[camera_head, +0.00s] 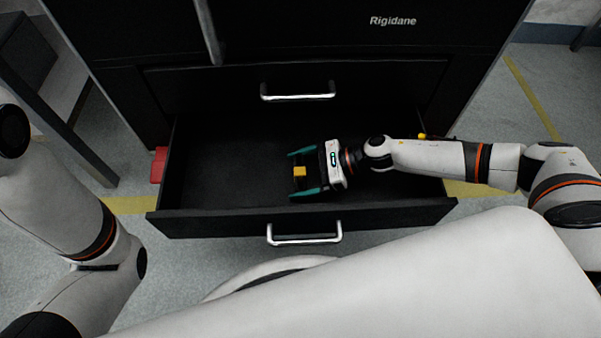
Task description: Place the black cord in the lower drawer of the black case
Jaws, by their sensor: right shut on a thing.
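The black case (330,35) stands ahead, and its lower drawer (225,219) is pulled open. My right gripper (302,172) reaches in from the right, inside the open drawer. Its teal fingers are apart, shut on a dark thing with a yellow part (299,171), which I take for the black cord. The rest of the cord cannot be made out against the black drawer. Whether it touches the drawer floor is not clear. My left arm is at the left, and its gripper is out of view.
A closed drawer with a silver handle (298,91) is above the open one. The open drawer's handle (304,234) faces me. A red object (158,165) is beside the drawer's left side. The visible drawer floor looks clear at the left.

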